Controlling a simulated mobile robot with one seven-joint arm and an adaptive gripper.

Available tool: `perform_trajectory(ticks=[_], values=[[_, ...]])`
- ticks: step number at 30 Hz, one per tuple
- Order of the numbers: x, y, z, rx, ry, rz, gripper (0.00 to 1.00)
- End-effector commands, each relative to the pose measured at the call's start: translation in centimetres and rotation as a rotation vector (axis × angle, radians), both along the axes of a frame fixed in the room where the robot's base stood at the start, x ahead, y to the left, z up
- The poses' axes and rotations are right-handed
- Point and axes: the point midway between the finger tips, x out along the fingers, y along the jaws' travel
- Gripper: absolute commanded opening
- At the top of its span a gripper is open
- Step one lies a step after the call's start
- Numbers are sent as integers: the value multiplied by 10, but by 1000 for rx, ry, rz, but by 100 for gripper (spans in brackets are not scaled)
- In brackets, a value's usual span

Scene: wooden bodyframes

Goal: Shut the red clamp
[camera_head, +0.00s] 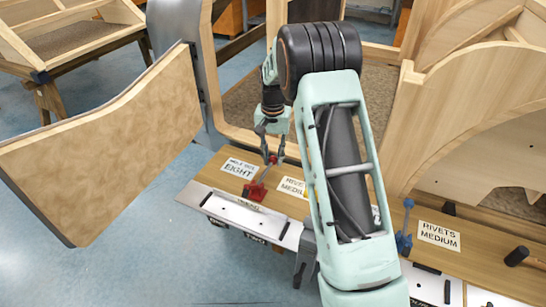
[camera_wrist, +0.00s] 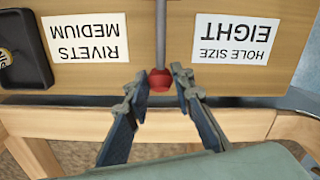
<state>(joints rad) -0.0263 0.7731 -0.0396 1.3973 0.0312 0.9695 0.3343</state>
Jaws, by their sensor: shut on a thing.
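The red clamp (camera_head: 255,190) sits on the front edge of the wooden bench top, by the white strip. Its handle rises to a red knob at the top. In the wrist view the round red knob (camera_wrist: 160,82) and a grey rod show at the middle. My gripper (camera_head: 271,157) reaches down from above at the handle's top; its two fingertips (camera_wrist: 160,78) are on either side of the knob, shut on it. The clamp's base is not clear in the wrist view.
Labels read "Hole size eight" (camera_head: 239,169) and "Rivets medium" (camera_head: 438,236). A blue clamp (camera_head: 404,238) stands on the bench at right. A large wooden panel (camera_head: 110,150) stands at left. A black tray (camera_wrist: 22,50) lies at the left in the wrist view. A wooden frame rises behind the bench.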

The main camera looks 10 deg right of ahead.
Motion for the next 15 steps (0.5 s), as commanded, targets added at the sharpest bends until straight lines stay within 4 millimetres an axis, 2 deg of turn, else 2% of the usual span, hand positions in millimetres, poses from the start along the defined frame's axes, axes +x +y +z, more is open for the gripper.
perform_trajectory(ticks=[8,15], values=[[-1,2,8,-49,-69,3,0],[-5,6,24,-145,-204,6,0]])
